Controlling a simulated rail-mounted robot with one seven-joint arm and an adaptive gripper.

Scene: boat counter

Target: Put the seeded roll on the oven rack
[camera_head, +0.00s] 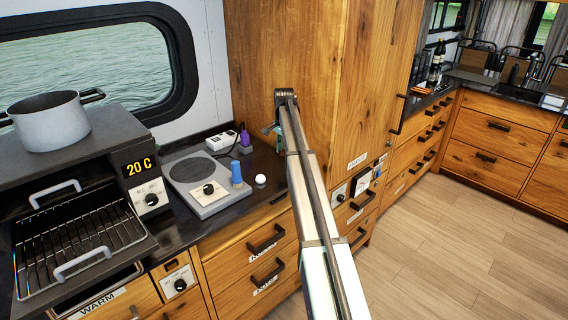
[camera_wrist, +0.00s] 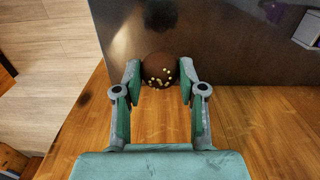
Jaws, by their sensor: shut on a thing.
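The seeded roll (camera_wrist: 160,71) is round and dark brown with pale seeds, seen in the wrist view. My gripper (camera_wrist: 160,78) is shut on it, a finger on each side. In the head view my gripper (camera_head: 272,128) is mostly hidden behind my arm, near the tall wooden cabinet, and I cannot make out the roll there. The oven rack (camera_head: 75,243) is a dark wire rack with two pale handles, in the open oven (camera_head: 130,225) at the lower left. My gripper is well to the right of it.
A grey pot (camera_head: 48,122) stands on the oven. Between oven and gripper are a hotplate (camera_head: 198,178), a blue cylinder (camera_head: 236,174), a white ball (camera_head: 261,179) and a purple item (camera_head: 245,138). The tall wooden cabinet (camera_head: 290,50) rises beside my arm.

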